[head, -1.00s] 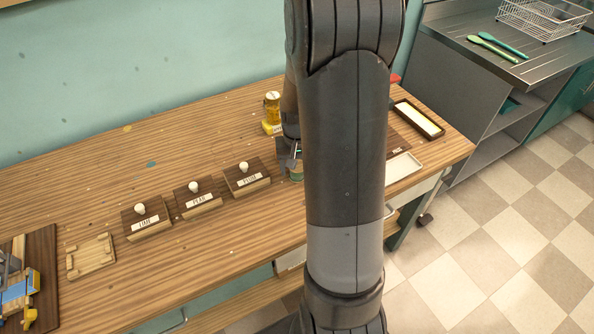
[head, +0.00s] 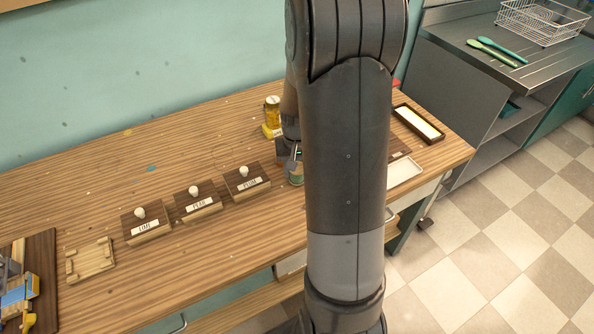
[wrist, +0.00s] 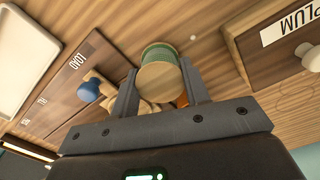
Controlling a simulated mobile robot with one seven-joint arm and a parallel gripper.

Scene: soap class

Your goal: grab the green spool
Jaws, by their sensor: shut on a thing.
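The green spool (wrist: 158,51) has pale wooden ends and green thread between them. In the wrist view it sits between the two fingers of my gripper (wrist: 159,78), one finger on each side, and the gripper is shut on it. One wooden end faces the camera. In the head view my gripper (head: 292,158) is low over the wooden table, right of the PLUM block, and the spool (head: 296,179) shows only partly below it. My arm hides much of that area. I cannot tell whether the spool touches the table.
Labelled blocks with white knobs, LIME (head: 147,226), PEAR (head: 198,203) and PLUM (head: 246,182), stand left of my gripper. A yellow jar (head: 272,112) stands behind it. A dark board (wrist: 75,80) with a blue-knobbed wooden piece (wrist: 89,91) and a white tray (head: 404,170) lie right.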

